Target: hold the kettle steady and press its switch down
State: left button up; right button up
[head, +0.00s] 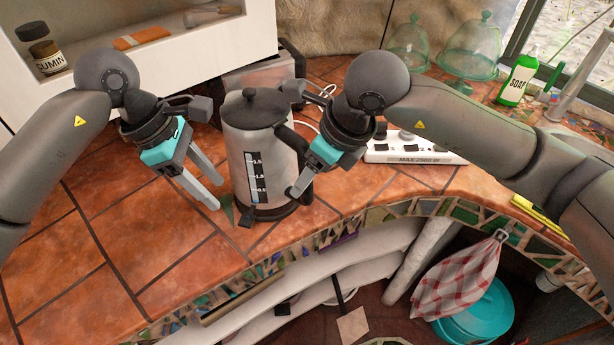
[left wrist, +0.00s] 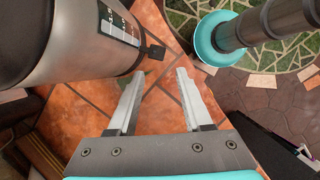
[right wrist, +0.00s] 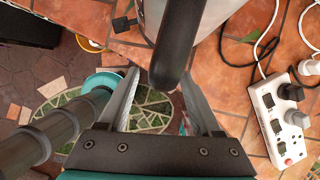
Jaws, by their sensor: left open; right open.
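The kettle (head: 249,150) stands upright on the tiled counter, with a grey body, black lid and a level window on its front. Its black handle (head: 298,150) is on the right. A small black switch tab (head: 246,220) sticks out low at the front and also shows in the left wrist view (left wrist: 156,52). My left gripper (head: 214,194) is open and empty, left of the kettle, its fingers pointing toward the base near the switch. My right gripper (head: 298,190) is open at the handle. In the right wrist view the handle (right wrist: 180,45) reaches between its fingers; contact is unclear.
A white power strip (head: 415,148) with plugs and cords lies right of the kettle. Green glass domes (head: 470,45) and a soap bottle (head: 517,80) stand at the back right. A cumin jar (head: 48,57) sits on the left shelf. The counter's front left is clear.

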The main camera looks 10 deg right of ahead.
jog(key=shift+x, duration=1.05)
grip_shut()
dwell(0.7)
